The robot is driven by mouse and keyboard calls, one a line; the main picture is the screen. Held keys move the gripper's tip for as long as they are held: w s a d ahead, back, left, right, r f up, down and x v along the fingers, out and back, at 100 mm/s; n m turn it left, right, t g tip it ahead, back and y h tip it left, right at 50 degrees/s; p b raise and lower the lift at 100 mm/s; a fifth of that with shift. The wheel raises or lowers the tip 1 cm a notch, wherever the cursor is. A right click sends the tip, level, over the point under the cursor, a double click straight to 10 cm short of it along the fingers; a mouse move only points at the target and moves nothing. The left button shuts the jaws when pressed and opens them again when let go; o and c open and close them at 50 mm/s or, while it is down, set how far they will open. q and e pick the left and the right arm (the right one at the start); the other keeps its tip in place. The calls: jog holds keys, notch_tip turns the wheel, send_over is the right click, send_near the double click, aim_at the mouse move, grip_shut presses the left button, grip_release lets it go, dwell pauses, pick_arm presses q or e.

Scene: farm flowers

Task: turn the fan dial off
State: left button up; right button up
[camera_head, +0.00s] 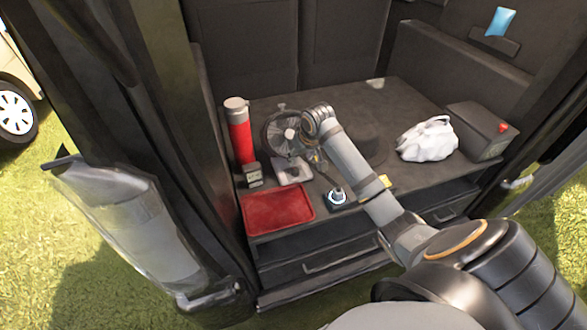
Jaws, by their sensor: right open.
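A small round fan (277,134) with a dark cage stands upright at the back left of the dark worktop. A small dark box with a round, pale blue-lit knob (337,197) sits near the front edge; it looks like a dial, but I cannot tell its setting. My right arm reaches in from the lower right. My right gripper (314,158) is open, just right of the fan and above and behind the knob, apart from it. Its wrist partly covers the fan's right side. My left gripper is out of view.
A red tray (279,208) lies at the front left, with a red cylinder (239,135) behind it. A white bag (427,139) and a dark box with a red button (482,131) stand on the right. Drawers line the front below. Walls close the left and back.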

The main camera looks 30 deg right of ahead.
aim_at(295, 170)
jog(key=b+x, duration=0.1)
jog(key=x, duration=0.9)
jog(key=shift+w+d+f, duration=0.1)
